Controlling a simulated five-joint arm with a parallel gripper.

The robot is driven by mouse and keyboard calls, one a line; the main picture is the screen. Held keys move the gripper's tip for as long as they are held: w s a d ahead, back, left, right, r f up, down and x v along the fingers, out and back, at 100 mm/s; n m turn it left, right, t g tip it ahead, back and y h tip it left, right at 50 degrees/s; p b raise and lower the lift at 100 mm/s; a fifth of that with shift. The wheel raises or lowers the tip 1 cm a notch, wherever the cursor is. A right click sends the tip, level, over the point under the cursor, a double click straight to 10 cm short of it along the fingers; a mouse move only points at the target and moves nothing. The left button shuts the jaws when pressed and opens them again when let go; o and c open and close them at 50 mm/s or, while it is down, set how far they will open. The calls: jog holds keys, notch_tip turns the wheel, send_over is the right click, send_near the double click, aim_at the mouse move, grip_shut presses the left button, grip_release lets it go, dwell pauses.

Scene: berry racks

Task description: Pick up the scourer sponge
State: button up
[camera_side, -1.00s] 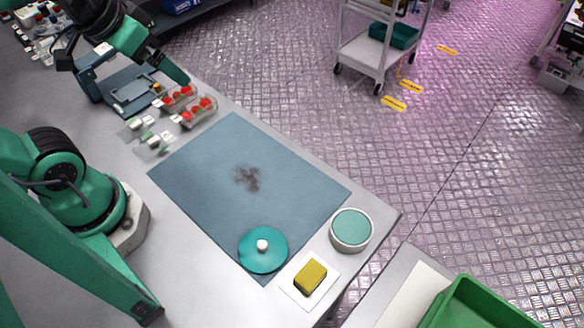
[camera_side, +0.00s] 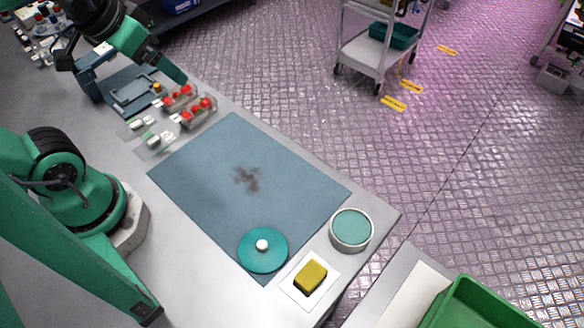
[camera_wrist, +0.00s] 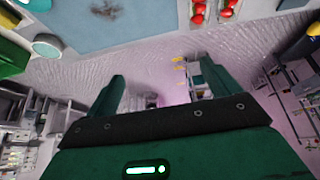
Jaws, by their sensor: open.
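The scourer sponge (camera_side: 311,274) is a small yellow block with a dark lower side. It lies on a white square card (camera_side: 330,267) at the front corner of the bench in the side view. I cannot make it out in the wrist view. My gripper (camera_wrist: 162,72) is open and empty, with its two green fingers apart over the floor in the wrist view. In the side view my gripper (camera_side: 172,68) is at the top left, above the berry punnets and far from the sponge.
A blue-grey mat (camera_side: 205,185) with a dark smudge covers mid-bench. A teal lid (camera_side: 262,258) and a round tin (camera_side: 351,232) stand near the sponge. Berry punnets (camera_side: 196,112) sit at the back. A green crate (camera_side: 455,300) stands at the lower right.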

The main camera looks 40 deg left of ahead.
jog(key=c, duration=0.5)
jog(key=shift+w+d, duration=0.1)
jog(key=w+d+f+g+h, duration=0.15)
jog(key=w+d, duration=0.35)
jog(key=d, duration=0.6)
jog(key=g+y, duration=0.2)
jog(key=g, duration=0.2)
send_over(311, 274)
jog(key=shift+h, duration=0.25)
notch_tip(311, 274, down, 14)
jog(key=shift+w+a+f, duration=0.1)
jog(key=shift+w+f, duration=0.05)
jog(key=shift+f, duration=1.45)
